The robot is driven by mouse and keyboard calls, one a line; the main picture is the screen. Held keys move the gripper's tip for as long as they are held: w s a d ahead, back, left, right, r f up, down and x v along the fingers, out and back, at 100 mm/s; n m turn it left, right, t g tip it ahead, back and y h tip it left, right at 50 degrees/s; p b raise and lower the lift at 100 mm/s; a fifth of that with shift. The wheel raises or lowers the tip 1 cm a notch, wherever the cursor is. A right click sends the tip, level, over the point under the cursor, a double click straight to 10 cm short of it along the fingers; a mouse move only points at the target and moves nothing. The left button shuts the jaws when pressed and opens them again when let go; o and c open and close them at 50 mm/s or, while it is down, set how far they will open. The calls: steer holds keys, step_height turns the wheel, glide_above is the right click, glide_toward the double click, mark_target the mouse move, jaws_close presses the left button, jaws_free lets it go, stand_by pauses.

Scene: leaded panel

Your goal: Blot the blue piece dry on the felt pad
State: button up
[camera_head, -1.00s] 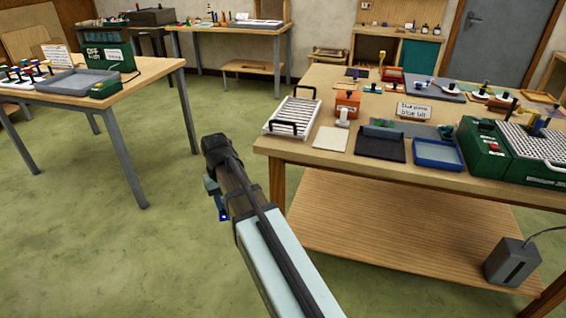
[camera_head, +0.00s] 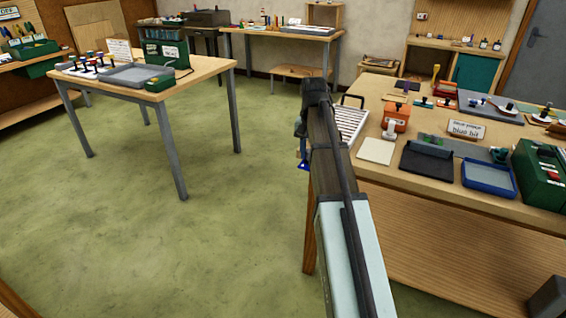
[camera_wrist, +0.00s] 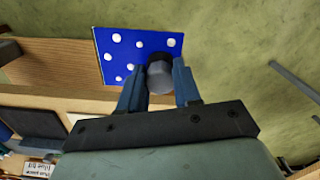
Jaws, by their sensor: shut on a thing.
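My gripper (camera_wrist: 159,84) is shut on a dark grey round knob (camera_wrist: 160,76) on the blue piece (camera_wrist: 125,50), a flat blue plate with white dots. In the head view, my gripper (camera_head: 302,142) hangs just left of the workbench's near left corner, with a blue corner of the piece (camera_head: 304,166) showing below it. A cream square (camera_head: 376,150) and a dark flat pad (camera_head: 427,161) lie on the bench, right of my gripper. I cannot tell for sure which is the felt pad. Whether the piece is wet does not show.
A white slatted rack (camera_head: 351,121) stands at the bench's left end, partly hidden by my arm. A blue tray (camera_head: 488,179) and a green machine (camera_head: 541,172) stand farther right. A side table (camera_head: 215,68) is at the left. The green floor between is clear.

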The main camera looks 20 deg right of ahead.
steer(key=w+d+n, duration=0.2)
steer(key=d+n, duration=0.7)
steer(key=d, duration=0.5)
steer(key=w+d+n, duration=0.2)
steer(key=d+n, duration=0.6)
steer(key=d, duration=0.7)
steer(key=shift+w+n, duration=0.2)
steer(key=shift+n, duration=0.2)
steer(key=shift+d, duration=0.1)
steer(key=shift+f, duration=0.1)
steer(key=shift+f, duration=2.55)
steer(key=shift+f, duration=0.3)
steer(key=shift+w+d, duration=0.15)
